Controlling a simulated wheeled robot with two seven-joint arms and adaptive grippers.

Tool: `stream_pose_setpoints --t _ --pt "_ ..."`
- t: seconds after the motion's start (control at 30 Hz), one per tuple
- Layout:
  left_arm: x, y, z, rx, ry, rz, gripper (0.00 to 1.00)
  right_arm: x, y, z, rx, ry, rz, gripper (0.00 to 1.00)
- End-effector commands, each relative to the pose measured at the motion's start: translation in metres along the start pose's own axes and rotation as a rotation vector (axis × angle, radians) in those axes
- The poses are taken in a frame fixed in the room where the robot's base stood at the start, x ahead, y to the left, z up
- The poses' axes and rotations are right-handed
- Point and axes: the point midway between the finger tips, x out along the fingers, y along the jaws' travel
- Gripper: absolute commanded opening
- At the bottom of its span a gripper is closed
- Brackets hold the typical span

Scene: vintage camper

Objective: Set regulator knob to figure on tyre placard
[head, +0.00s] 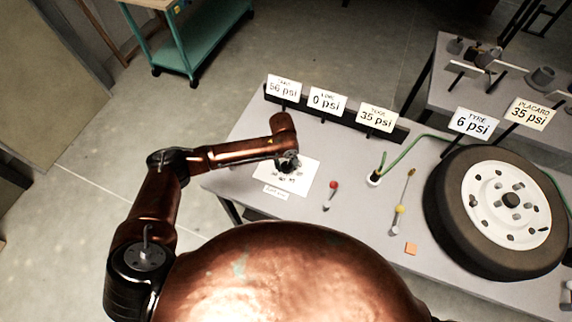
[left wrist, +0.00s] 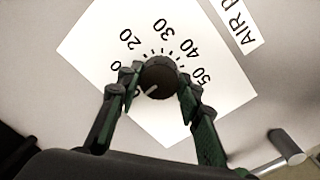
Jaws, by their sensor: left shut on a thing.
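The black regulator knob (left wrist: 160,72) sits on a white dial card (left wrist: 90,50) marked 20, 30, 40 and 50, with lower marks partly hidden by a finger. Its pale pointer line aims to the lower left, near the low end of the scale. My left gripper (left wrist: 161,84) is shut on the knob, one finger on each side. In the head view my left gripper (head: 289,163) hides the knob over the card (head: 301,180). The tyre placard (head: 529,113) reads 35 psi. My right gripper is not in view.
Signs read 56 psi (head: 284,89), 0 psi (head: 327,102), 35 psi (head: 377,118) and, for the tyre, 6 psi (head: 473,123). A red-tipped lever (head: 333,186), a green hose (head: 397,155) and a wheel with its tyre (head: 447,205) are to the right on the grey bench (head: 365,232).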

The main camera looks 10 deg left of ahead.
Motion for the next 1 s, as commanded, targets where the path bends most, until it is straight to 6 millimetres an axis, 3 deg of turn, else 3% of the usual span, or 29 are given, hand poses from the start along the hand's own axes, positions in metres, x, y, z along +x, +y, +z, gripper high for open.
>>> stream_pose_setpoints --t 0.2,0.47,0.67,1.0 --pt "0.0 0.0 0.0 0.0 0.0 -0.001 0.09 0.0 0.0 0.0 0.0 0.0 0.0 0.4" --pt "-0.001 -0.001 0.0 0.026 -0.002 -0.001 0.09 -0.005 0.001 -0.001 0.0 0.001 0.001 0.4" --pt "-0.003 0.0 0.001 0.117 -0.008 -0.001 0.09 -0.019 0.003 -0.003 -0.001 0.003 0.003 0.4" --pt "-0.004 0.0 0.001 0.409 -0.024 -0.001 0.09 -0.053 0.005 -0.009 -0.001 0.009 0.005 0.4"
